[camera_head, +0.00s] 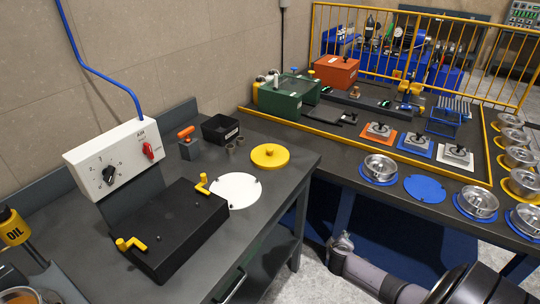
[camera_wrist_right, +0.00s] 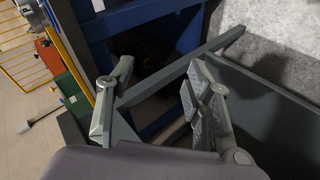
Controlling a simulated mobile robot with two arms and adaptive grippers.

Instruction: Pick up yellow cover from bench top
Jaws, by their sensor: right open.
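The yellow cover (camera_head: 269,156) is a round disc with a small knob on top. It lies flat on the grey bench top (camera_head: 285,185) near its right end, beside a white disc, in the head view. My right gripper (camera_head: 338,243) is low at the bottom right of the head view, below the bench top and apart from the cover. In the right wrist view my right gripper (camera_wrist_right: 155,105) shows its two fingers spread wide with nothing between them. The cover is not visible in that view. My left gripper is not in view.
A black plate with yellow handles (camera_head: 172,230), a white disc (camera_head: 236,190), a black bin (camera_head: 220,129) and a grey block with an orange handle (camera_head: 188,143) are on the bench. A white control box (camera_head: 118,156) stands behind. A second table (camera_head: 345,150) adjoins at right.

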